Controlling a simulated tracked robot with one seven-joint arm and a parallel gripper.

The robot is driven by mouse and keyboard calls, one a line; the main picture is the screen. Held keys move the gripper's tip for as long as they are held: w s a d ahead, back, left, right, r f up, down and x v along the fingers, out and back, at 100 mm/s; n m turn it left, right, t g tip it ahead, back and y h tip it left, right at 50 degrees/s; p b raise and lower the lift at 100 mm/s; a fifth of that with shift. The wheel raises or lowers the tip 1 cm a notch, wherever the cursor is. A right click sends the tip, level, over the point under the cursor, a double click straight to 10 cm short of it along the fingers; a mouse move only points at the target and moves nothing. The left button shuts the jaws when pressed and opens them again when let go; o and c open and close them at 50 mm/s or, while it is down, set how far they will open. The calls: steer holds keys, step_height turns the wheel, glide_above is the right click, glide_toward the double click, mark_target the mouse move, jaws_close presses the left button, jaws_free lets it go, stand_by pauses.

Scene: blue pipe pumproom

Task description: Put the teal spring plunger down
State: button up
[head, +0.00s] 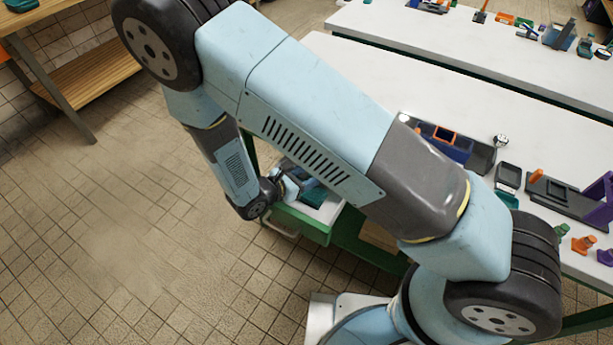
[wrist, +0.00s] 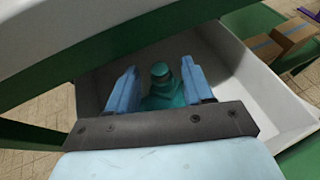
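The teal spring plunger (wrist: 163,90) shows in the wrist view, with its round knob up and a wider body below. It is between the two blue fingers of my gripper (wrist: 160,82), and its wider part spans the gap between them. My gripper appears shut on it. Both are inside the open, pale-lined drawer (wrist: 262,95) of the green-framed bench. Whether the plunger's underside touches the drawer floor is hidden. In the head view my gripper (head: 292,186) reaches down into the drawer (head: 298,222), partly covered by my arm.
The white bench top (head: 335,62) overhangs the drawer closely. Cardboard boxes (wrist: 280,42) sit beside the drawer. The bench top holds a tray (head: 468,152) and several coloured parts. The tiled floor at left is clear.

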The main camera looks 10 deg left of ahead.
steer(key=v, duration=1.2)
steer(key=shift+r, duration=0.1)
steer(key=w+d+r+m+g+y, duration=0.1)
steer(key=w+d+r+m+g, duration=0.5)
steer(key=d+r, duration=0.5)
steer(key=w+d+r+m+g+y, duration=0.1)
steer(key=w+d+r+m+g, duration=0.25)
steer(key=d+r+m, duration=0.8)
steer(key=s+d+r+m+t+y, duration=0.2)
steer(key=s+d+r+m, duration=0.3)
steer(key=d+r, duration=0.3)
steer(key=s+d+r+m+t+y, duration=0.2)
steer(key=s+d+r+m+y, duration=0.2)
steer(key=d+r, duration=0.4)
step_height(320, 180, up, 3)
steer(key=s+m, duration=0.1)
steer(key=s, duration=0.1)
steer(key=shift+s+d+r+t+y, duration=0.15)
steer(key=shift+s+d+t+y, duration=0.05)
steer(key=shift+s+t+y, duration=0.2)
steer(key=shift+m, duration=0.25)
